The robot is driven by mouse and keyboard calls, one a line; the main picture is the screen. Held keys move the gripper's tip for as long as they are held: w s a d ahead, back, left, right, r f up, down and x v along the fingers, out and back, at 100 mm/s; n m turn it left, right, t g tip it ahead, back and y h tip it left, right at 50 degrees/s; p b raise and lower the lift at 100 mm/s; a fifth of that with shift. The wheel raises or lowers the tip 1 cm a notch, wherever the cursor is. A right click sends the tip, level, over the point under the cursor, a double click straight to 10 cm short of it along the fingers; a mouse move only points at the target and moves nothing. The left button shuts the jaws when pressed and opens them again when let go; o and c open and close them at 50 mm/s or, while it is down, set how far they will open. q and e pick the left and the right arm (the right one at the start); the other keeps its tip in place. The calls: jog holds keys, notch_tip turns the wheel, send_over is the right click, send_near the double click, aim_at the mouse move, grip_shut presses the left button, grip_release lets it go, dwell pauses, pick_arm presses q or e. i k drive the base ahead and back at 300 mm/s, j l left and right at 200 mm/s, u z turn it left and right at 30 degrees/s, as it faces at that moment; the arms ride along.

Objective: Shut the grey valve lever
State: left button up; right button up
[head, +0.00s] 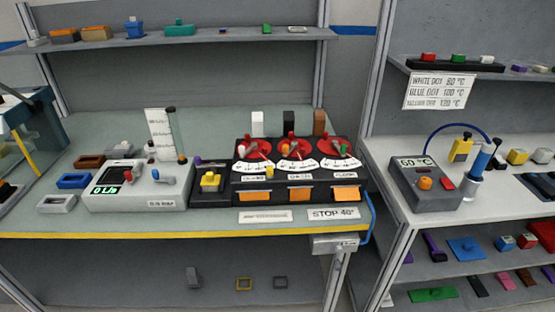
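No part clearly reads as the grey valve lever at this size. The white console (136,194) with a green-lit display (107,190) stands on the left of the bench. It carries a small blue lever-like part (168,181) and some small grey and red parts that are too small to make out. A light grey fitting (334,243) hangs at the bench's front edge on the right, with a narrow grey piece (338,264) pointing down from it. A blue hose (371,218) runs beside it. Neither of my grippers shows in the head view.
A black panel (350,184) with red dials stands right of the console. The yellow bench edge (150,234) runs along the front. A grey 60 °C box (407,190) stands on the right bench. Shelves (200,43) hold small blocks above. The bench's front left is mostly clear.

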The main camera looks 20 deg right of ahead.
aim_at(338, 265)
jog(key=l+z, duration=0.15)
jog(key=z, duration=0.75)
jog(key=k+l, duration=0.05)
